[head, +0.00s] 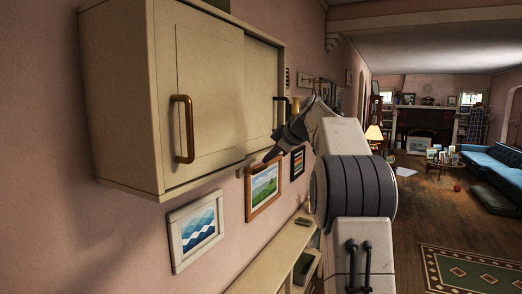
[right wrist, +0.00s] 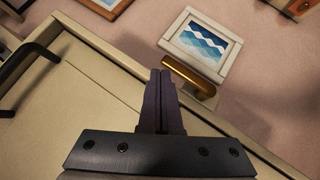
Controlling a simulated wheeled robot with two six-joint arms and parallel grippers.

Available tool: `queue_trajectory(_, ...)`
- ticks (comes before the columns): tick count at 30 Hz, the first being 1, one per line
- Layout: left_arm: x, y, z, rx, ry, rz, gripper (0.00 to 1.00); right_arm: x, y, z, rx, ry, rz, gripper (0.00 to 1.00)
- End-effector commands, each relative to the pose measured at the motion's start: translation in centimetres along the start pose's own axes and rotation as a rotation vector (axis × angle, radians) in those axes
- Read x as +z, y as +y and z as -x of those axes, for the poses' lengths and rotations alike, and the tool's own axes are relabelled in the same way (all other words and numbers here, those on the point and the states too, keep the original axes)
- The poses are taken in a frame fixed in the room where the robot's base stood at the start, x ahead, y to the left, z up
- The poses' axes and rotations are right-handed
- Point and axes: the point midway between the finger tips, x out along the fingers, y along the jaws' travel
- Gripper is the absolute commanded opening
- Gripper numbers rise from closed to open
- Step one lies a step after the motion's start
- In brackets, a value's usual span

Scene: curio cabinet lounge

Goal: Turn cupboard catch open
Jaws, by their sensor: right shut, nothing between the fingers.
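The cream wall cupboard (head: 120,95) hangs at the left, with two door panels that look shut. A bronze bar handle (head: 182,128) stands upright on the near door. A black handle (head: 281,112) is on the far door, partly hidden by my right arm. My right gripper (head: 270,157) is shut and empty by the cupboard's lower edge; its fingers show in the right wrist view (right wrist: 160,75). My left gripper is out of view.
Framed pictures hang below the cupboard: a blue wave one (head: 196,228) and a green landscape (head: 263,187). A low cream shelf (head: 262,272) runs along the wall beneath. Open wooden floor (head: 405,220) and a green rug (head: 475,270) lie to the right.

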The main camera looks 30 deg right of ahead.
Motion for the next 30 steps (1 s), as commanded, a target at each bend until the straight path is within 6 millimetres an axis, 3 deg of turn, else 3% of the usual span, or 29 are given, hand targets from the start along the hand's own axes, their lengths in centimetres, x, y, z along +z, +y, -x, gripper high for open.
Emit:
queue_trajectory(19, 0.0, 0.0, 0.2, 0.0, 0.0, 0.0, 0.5, 0.0, 0.1, 0.0, 0.0, 0.0, 0.001, 0.0)
queue_trajectory(23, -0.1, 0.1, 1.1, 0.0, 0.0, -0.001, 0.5, -0.9, 0.5, 0.5, -0.001, 0.002, 0.004, 0.0)
queue_trajectory(29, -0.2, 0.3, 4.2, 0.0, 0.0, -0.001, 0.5, -4.0, 1.7, 2.2, -0.009, 0.009, 0.012, 0.0)
queue_trajectory(30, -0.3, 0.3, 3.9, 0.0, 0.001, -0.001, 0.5, -3.9, 1.9, 2.5, -0.007, 0.008, 0.012, 0.0)
